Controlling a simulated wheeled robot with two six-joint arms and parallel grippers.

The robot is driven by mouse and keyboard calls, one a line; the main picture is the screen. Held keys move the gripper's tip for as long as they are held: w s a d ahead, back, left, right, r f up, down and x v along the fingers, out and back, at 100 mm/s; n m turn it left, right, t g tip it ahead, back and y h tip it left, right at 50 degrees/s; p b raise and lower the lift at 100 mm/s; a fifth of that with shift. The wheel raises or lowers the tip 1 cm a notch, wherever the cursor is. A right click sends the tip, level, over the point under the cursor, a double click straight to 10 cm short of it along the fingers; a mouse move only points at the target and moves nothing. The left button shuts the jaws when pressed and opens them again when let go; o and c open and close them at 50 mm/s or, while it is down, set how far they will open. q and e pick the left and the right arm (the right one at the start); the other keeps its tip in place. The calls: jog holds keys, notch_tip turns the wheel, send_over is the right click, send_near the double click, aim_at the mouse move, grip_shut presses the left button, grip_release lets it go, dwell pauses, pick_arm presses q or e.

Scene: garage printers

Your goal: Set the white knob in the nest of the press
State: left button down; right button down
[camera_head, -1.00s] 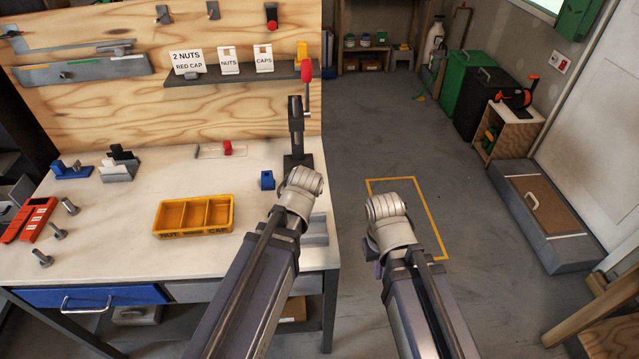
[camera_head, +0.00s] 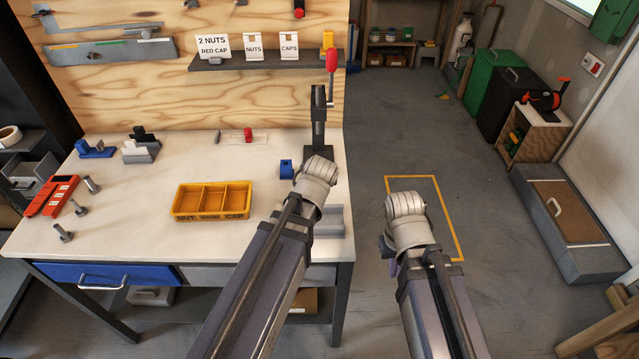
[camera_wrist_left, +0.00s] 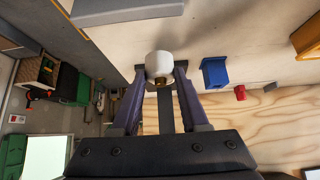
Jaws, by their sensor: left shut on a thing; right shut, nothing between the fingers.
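The white knob (camera_wrist_left: 158,62) is between the fingertips of my left gripper (camera_wrist_left: 160,70) in the left wrist view. It is rounded and white with a brass-coloured end. The gripper is shut on it. The press (camera_head: 319,122) is a dark upright with a red-tipped lever, at the right back of the bench in the head view. My left wrist is in front of the press's lower part there, so the nest and my left fingers are hidden. My right gripper (camera_head: 391,267) is mostly hidden under its wrist, over the floor right of the bench. It is shut and empty.
A blue block (camera_head: 286,169) stands just left of the press; it also shows in the left wrist view (camera_wrist_left: 214,73). A yellow compartment tray (camera_head: 212,215) sits on the bench front. Bolts and a red holder (camera_head: 52,195) are at the left. The bench middle behind the tray is clear.

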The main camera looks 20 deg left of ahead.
pick_arm(q)
jog(key=shift+w+a, duration=0.5)
jog(key=shift+w, duration=1.3)
jog(key=shift+w+a, duration=0.55)
jog(key=shift+w, duration=1.2)
jog(key=shift+w+a, duration=0.5)
jog(key=shift+w, duration=1.3)
jog(key=shift+f+b, duration=0.8)
jog(key=shift+c, duration=1.7)
grip_release()
jog(key=shift+r, duration=0.1)
jog(key=p+v, duration=0.6)
jog(key=v, duration=0.1)
jog(key=shift+s+r, duration=0.25)
jog(key=shift+f, duration=0.1)
